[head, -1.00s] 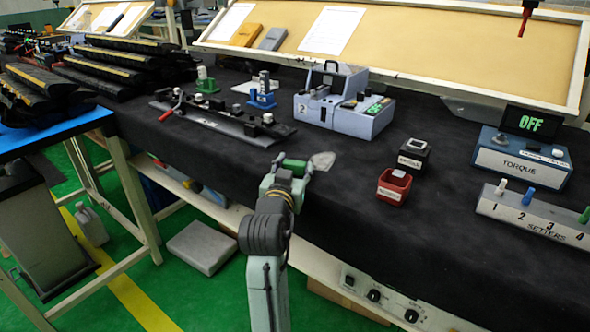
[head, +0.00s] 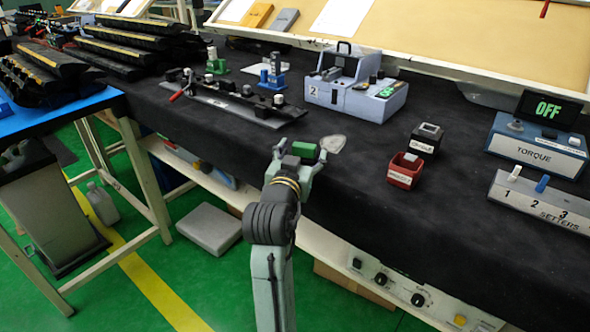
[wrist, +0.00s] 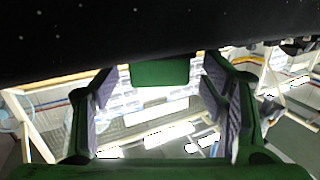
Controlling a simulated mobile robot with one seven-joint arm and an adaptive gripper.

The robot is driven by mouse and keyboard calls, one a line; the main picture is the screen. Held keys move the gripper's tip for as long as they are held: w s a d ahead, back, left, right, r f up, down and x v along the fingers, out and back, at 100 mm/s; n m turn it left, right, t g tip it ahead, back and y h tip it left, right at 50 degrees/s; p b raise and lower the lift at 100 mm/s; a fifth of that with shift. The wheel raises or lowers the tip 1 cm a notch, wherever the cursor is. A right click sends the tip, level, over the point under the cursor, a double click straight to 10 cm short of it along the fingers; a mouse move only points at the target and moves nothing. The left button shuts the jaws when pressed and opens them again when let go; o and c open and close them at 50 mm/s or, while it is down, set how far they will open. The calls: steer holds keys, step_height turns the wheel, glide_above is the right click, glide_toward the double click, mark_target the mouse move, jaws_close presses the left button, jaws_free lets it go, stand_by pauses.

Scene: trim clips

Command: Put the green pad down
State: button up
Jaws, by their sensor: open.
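The green pad (head: 304,149) is a small dark green block at the front edge of the black-covered bench, beside a grey pointed patch (head: 333,144). My gripper (head: 296,163) is at this edge with its jaws spread and the pad just ahead of and between its fingertips. In the wrist view the pad (wrist: 160,73) shows between the two open fingers (wrist: 160,90), with gaps on both sides. Its top edge meets the dark bench surface there. Whether its underside rests fully on the bench is hard to tell.
A red bin (head: 404,171) and a black box (head: 426,139) stand to the right. A dark rail fixture (head: 235,105) and a grey-blue machine marked 2 (head: 355,92) lie behind. The black bench top (head: 350,190) around the pad is mostly clear.

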steer(key=p+v, duration=0.8)
steer(key=v, duration=0.1)
steer(key=shift+s, duration=0.3)
steer(key=shift+a, duration=0.1)
